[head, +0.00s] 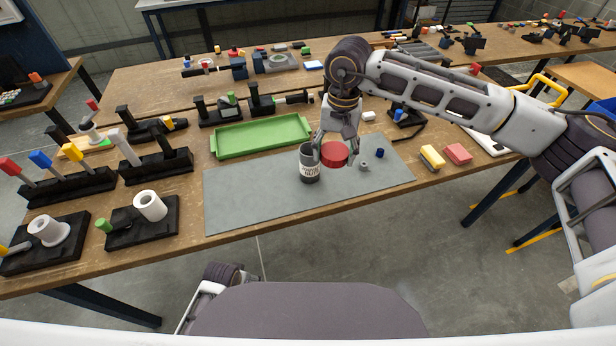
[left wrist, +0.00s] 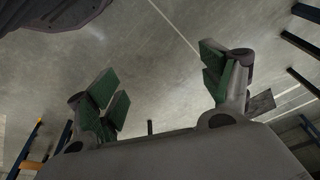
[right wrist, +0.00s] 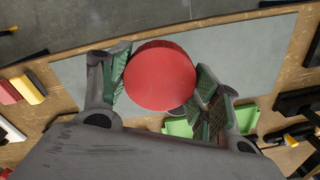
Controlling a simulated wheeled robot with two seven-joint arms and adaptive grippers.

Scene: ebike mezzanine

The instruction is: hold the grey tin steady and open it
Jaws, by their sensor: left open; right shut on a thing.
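The grey tin (head: 309,172), with a white label, stands upright on the grey mat; its top looks dark and uncovered. A round red lid (head: 334,152) is just right of the tin's upper part in the head view. My right gripper (head: 335,160) is shut on the lid from above, a finger on either side. The lid fills the space between the fingers in the right wrist view (right wrist: 160,76) and hides what is below. One finger is close to the tin; I cannot tell if they touch. My left gripper (left wrist: 160,77) is open and empty, with only floor behind it.
The grey mat (head: 240,200) has free room left of the tin. A small grey ring (head: 364,167) and a small blue piece (head: 380,153) lie to the right. A green tray (head: 262,150) is behind. Black tool holders (head: 70,188) stand left; yellow and pink blocks (head: 457,153) lie right.

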